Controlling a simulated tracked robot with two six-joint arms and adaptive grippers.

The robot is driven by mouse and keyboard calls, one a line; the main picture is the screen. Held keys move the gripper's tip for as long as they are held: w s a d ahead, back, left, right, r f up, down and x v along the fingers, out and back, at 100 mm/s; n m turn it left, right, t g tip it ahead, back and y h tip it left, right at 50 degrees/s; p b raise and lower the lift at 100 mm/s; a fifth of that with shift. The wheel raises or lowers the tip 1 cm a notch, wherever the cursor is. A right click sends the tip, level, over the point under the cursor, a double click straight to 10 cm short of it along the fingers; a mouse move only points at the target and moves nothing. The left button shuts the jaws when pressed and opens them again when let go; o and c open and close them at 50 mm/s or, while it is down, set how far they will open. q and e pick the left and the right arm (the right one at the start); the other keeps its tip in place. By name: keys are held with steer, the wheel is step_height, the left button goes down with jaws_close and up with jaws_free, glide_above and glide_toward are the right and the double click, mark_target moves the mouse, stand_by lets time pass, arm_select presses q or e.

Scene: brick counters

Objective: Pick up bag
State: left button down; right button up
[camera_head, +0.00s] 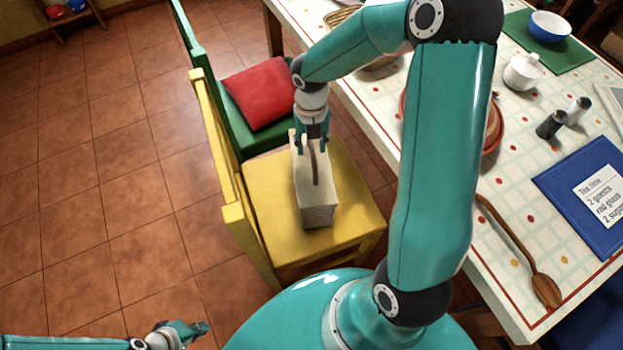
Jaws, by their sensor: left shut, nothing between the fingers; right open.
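The bag (318,212) is a long pale box-like bag with a thin dark handle along its top. It stands on the seat of the yellow chair (355,195). My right gripper (312,148) points down at the far part of the bag, with its open fingers at the handle. I cannot tell whether the fingers touch the handle. My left gripper (202,328) is shut and empty, low over the tiled floor at the bottom left, apart from the bag.
A green chair with a red cushion (258,92) stands behind the yellow chair. The table (510,235) on the right holds a wooden spoon (520,255), a blue folder (570,185), shakers (551,124), a white pot (523,72) and a bowl (550,26). The floor on the left is clear.

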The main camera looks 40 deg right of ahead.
mark_target(312, 148)
steer(key=shift+d+f, duration=0.15)
steer(key=shift+f, duration=1.4)
jaws_close()
steer(key=shift+r, duration=0.1)
